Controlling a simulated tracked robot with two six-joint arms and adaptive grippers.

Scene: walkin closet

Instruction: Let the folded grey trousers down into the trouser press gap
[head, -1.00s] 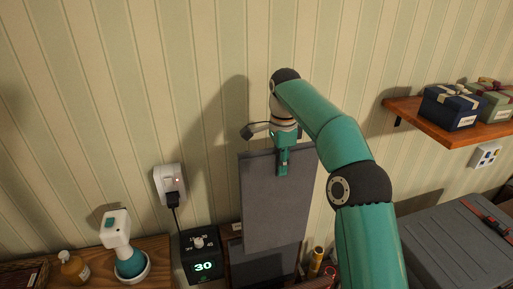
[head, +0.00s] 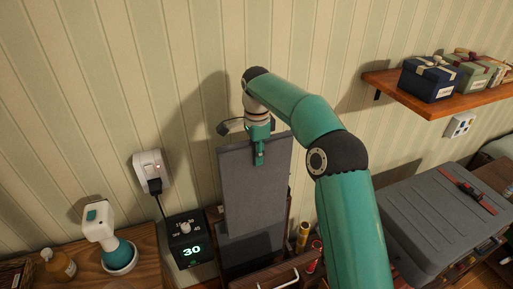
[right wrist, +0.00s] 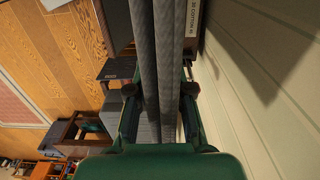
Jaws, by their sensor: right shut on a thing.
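The folded grey trousers (head: 252,200) hang upright as a flat panel in front of the striped wall. My right gripper (head: 259,153) is shut on their top edge. In the right wrist view the trousers (right wrist: 143,45) show as two long grey layers running between the fingers of my right gripper (right wrist: 160,95). The trouser press (head: 245,252) is a dark upright panel below and behind the trousers, beside a black timer box (head: 188,243) reading 30. The trousers' lower edge overlaps the press in the picture. I cannot tell whether it is inside the gap, which is hidden. My left gripper is out of view.
A teal and white steamer (head: 110,245) and an amber bottle (head: 60,264) stand on a wooden top at left. A plugged wall socket (head: 150,170) is above the timer. At right are a grey case (head: 430,225) and a wooden shelf (head: 425,98) with gift boxes.

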